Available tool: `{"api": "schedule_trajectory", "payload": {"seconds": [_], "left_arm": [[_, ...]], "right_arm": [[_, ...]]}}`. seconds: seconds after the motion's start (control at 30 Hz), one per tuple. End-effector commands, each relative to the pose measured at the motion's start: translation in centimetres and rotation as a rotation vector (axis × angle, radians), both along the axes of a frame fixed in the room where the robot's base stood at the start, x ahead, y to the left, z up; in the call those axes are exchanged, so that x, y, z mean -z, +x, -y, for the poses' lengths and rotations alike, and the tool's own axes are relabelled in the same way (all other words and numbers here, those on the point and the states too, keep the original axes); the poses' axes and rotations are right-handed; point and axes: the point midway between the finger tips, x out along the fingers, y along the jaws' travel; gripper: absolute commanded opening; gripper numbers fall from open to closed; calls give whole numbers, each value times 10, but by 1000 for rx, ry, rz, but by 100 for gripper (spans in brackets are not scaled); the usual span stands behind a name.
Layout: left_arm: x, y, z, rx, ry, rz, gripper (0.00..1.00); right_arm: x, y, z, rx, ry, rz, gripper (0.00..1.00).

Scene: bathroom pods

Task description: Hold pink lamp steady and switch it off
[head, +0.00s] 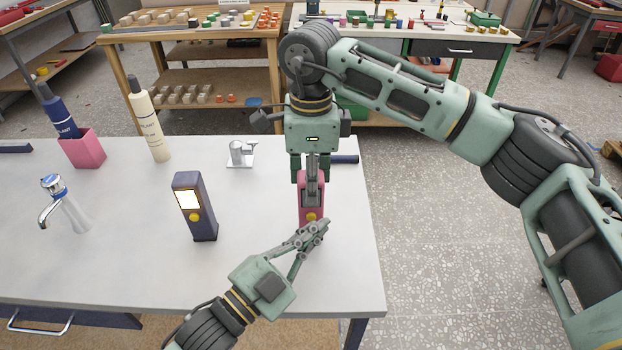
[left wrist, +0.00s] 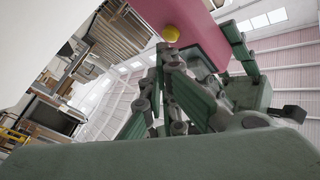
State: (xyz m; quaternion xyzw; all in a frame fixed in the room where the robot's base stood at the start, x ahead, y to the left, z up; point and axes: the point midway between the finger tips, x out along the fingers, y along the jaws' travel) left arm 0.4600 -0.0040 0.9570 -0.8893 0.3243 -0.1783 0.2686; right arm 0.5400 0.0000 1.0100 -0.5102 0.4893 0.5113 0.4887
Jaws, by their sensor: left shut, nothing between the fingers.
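The pink lamp (head: 304,219) stands upright near the right end of the white table, with a yellow button (head: 310,217) low on its front. My right gripper (head: 311,182) comes down from above and is shut on the lamp's upper part. The lamp's light panel is mostly hidden, so I cannot tell whether it is lit. My left gripper (head: 324,224) is shut and empty, its tips just in front of the button. In the left wrist view, the fingertips (left wrist: 168,50) are close to the yellow button (left wrist: 171,33) on the pink lamp (left wrist: 200,25); contact is unclear.
A dark blue lamp (head: 195,222) with a lit panel stands to the left. Farther left are a chrome tap (head: 62,205), a cream bottle (head: 148,125) and a pink cup (head: 83,150) holding a blue bottle. A small metal fixture (head: 240,155) sits behind. The table between is clear.

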Motion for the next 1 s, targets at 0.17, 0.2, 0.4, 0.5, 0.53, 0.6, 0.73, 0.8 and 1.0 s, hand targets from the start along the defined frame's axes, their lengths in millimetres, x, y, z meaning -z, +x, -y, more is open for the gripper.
{"api": "schedule_trajectory", "payload": {"seconds": [0.17, 0.2, 0.4, 0.5, 0.53, 0.6, 0.73, 0.8, 1.0], "left_arm": [[1, -17, 1, 0, 0, -2, 0], [1, -21, 1, 0, 0, -2, 0], [1, -41, 2, 1, -1, -3, 0], [1, -50, 2, 0, -2, -3, 0], [1, -52, 2, 0, 0, -3, 0], [0, -56, 2, -1, 0, -1, 0], [0, -59, 2, -1, 0, 0, 0], [0, -59, 2, -1, 0, 0, 0], [0, -58, 3, 0, 0, 0, 0]], "right_arm": [[0, 1, 0, 1, 0, 2, 3], [0, 1, 0, 1, -1, 2, 3], [0, 1, 0, 2, -1, 2, 3], [0, 1, 1, 2, -1, 2, 3], [0, 1, 1, 2, -1, 2, 3], [0, 1, 1, 2, -1, 2, 3], [0, 1, 1, 2, -1, 2, 3], [0, 1, 1, 2, -1, 2, 3], [0, 1, 1, 2, -1, 2, 43]]}}
